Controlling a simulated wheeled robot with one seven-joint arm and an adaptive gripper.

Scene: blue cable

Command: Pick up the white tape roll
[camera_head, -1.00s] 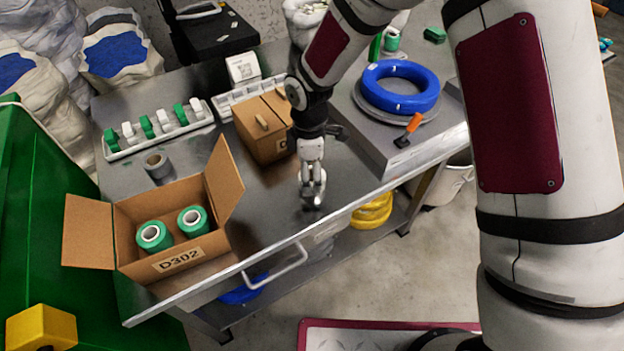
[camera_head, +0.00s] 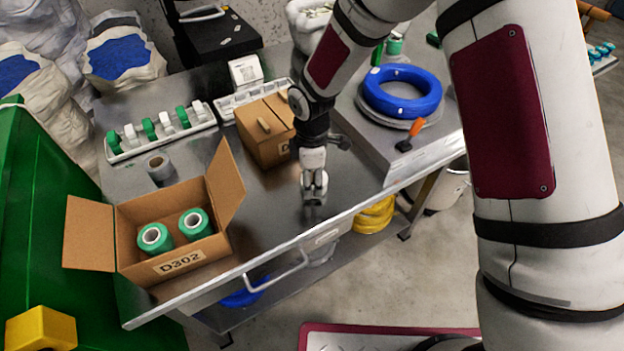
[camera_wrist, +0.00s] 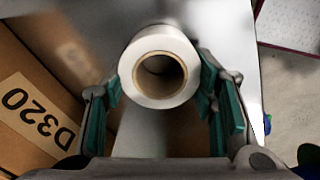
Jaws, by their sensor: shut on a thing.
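The white tape roll (camera_wrist: 160,101) shows end-on in the wrist view, its round hollow core facing the camera. My gripper (camera_wrist: 161,80) has its green-padded fingers on either side of the roll and is shut on it. In the head view my gripper (camera_head: 314,197) points down low over the bare metal table (camera_head: 270,215), near its front edge. The roll is hard to make out there, and I cannot tell whether it is clear of the table top.
A closed carton (camera_head: 262,138) stands just left of my gripper; its D320 label (camera_wrist: 38,112) shows in the wrist view. An open D302 box (camera_head: 135,262) holds green rolls. A grey roll (camera_head: 159,168) stands behind it. A blue cable coil (camera_head: 402,92) lies right.

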